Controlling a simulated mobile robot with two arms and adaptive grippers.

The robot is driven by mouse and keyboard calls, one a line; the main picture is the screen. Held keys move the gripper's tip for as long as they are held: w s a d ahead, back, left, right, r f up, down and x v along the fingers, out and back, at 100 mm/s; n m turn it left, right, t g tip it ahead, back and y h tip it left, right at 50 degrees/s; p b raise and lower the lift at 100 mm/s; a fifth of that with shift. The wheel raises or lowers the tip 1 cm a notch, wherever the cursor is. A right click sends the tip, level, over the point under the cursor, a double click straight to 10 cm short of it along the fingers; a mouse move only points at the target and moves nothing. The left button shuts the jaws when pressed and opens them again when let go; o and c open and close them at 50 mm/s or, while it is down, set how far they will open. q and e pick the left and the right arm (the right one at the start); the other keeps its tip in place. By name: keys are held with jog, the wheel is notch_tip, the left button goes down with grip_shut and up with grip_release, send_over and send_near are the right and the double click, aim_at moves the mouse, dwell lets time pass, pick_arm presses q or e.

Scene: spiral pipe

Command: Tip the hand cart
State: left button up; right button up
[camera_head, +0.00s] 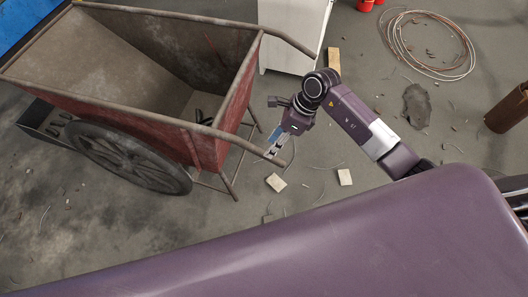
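The hand cart (105,108) is at the left of the head view. It has a rusty red tub with worn metal rims, a large dark wheel (125,157) and two bar handles reaching right. The tub is empty apart from a small dark item near its right rim. The cart rests on its wheel and thin legs. My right gripper (273,148) reaches down to the near handle (240,142), close to its end. Its fingers overlap the bar, but whether they are closed around it is too small to tell. My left gripper is not in view.
A white cabinet (290,35) stands behind the far handle. Small wooden blocks (276,182) and scraps lie on the floor near the handle end. A coil of cable (430,45) lies at the upper right. A brown cylinder (508,110) stands at the right edge.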

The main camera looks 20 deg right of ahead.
jog(key=shift+p+x, duration=0.3)
jog(key=shift+x, duration=2.85)
jog(key=shift+a, duration=0.1)
grip_shut()
